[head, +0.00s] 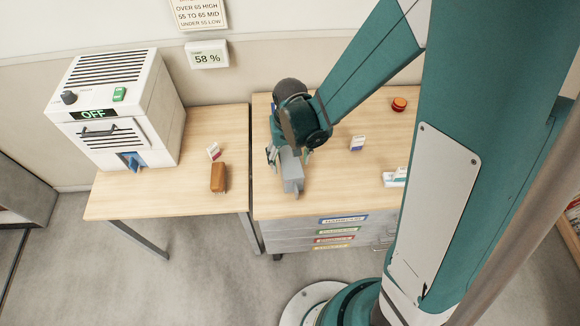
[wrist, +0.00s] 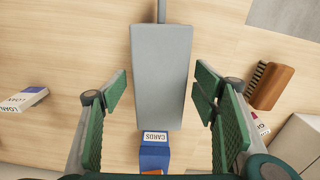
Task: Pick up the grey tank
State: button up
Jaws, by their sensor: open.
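The grey tank (head: 293,172) is a box-like block on the right-hand wooden table, near its front left. In the wrist view the tank (wrist: 161,70) has a narrow grey stem at its top end. My gripper (head: 288,158) is just above and around the tank's rear part. In the wrist view my gripper (wrist: 160,92) is open, with one green-padded finger on each side of the tank. Gaps show between pads and tank. How high the fingers are over the table is hard to tell.
A blue CARDS box (wrist: 154,152) sits close to the tank's near end in the wrist view. A brown brush (head: 218,178) and a white OFF machine (head: 122,110) stand on the left table (head: 150,205). A small box (head: 357,143) and an orange disc (head: 399,104) lie right.

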jog(key=c, duration=1)
jog(key=shift+r, duration=0.1)
jog(key=shift+c, duration=0.2)
jog(key=shift+r+p, duration=0.65)
jog(key=shift+r, duration=4.25)
